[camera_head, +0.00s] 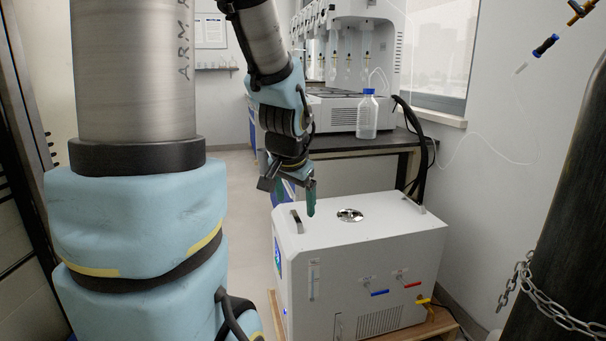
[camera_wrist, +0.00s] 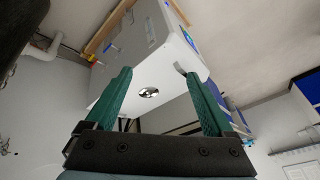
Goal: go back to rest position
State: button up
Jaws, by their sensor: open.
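My gripper (camera_head: 296,196) hangs over the left end of a white box-shaped machine (camera_head: 352,237) in the head view, with its green fingers pointing down. In the wrist view my gripper (camera_wrist: 163,98) has its two green fingers wide apart, with nothing between them. The top of the white machine (camera_wrist: 152,62) lies beyond the fingertips, with its round silver cap (camera_wrist: 149,93) seen between the fingers. I cannot tell the exact gap between the fingertips and the machine.
The machine stands on a wooden base (camera_head: 431,328). Behind it is a dark bench (camera_head: 350,143) with a blue-capped bottle (camera_head: 367,116) and a multi-position distiller (camera_head: 345,70). A chain (camera_head: 550,308) and dark cylinder (camera_head: 575,240) stand at right. Floor (camera_head: 243,230) shows left of the machine.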

jog(key=s+a+f+n+g, duration=0.4)
jog(key=s+a+f+n, duration=0.15)
jog(key=s, duration=0.35)
notch_tip(320, 180, up, 16)
jog(key=s+p, duration=0.1)
jog(key=p, duration=1.5)
jog(key=shift+d+f, duration=0.2)
jog(key=shift+d, duration=0.1)
jog(key=shift+f, duration=0.1)
